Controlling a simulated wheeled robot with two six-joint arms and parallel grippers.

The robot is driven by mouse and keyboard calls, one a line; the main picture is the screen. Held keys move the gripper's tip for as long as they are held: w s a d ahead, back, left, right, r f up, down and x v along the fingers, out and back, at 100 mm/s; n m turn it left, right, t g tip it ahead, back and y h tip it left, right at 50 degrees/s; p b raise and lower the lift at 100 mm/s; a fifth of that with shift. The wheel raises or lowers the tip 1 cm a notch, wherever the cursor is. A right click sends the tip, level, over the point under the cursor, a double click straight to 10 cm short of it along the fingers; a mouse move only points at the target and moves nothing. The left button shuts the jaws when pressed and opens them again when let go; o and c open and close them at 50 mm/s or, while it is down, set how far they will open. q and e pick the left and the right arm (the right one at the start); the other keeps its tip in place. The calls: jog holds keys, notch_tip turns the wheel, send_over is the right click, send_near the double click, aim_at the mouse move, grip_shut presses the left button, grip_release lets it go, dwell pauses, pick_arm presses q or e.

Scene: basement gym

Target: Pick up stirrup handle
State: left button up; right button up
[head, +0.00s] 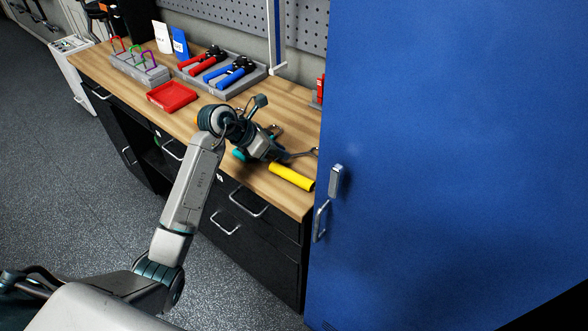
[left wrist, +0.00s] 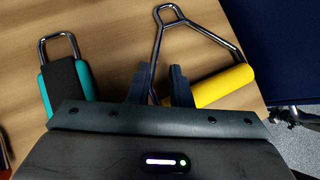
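The stirrup handle, with a yellow grip (head: 292,177) and a bent metal frame, lies on the wooden bench top near its right end. In the left wrist view its yellow grip (left wrist: 224,86) is right of my fingers, and its metal loop points away from me. My left gripper (head: 284,155) is low over the bench beside it. In the left wrist view my left gripper (left wrist: 158,78) has its fingers apart, with one side rod of the frame showing between them. Whether they touch the rod cannot be told. My right gripper is not in view.
A teal handle (left wrist: 48,95) with a black band lies left of my gripper. A tall blue cabinet (head: 450,130) stands right of the bench. A red tray (head: 172,96), a grey tray of red and blue hand grips (head: 230,74) and a grey rack (head: 138,68) stand farther left.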

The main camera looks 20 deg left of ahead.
pick_arm(q)
jog(key=shift+x, duration=1.15)
jog(key=shift+w+d+f, duration=0.1)
jog(key=shift+d+f, duration=0.05)
jog(key=shift+d, duration=0.1)
grip_shut()
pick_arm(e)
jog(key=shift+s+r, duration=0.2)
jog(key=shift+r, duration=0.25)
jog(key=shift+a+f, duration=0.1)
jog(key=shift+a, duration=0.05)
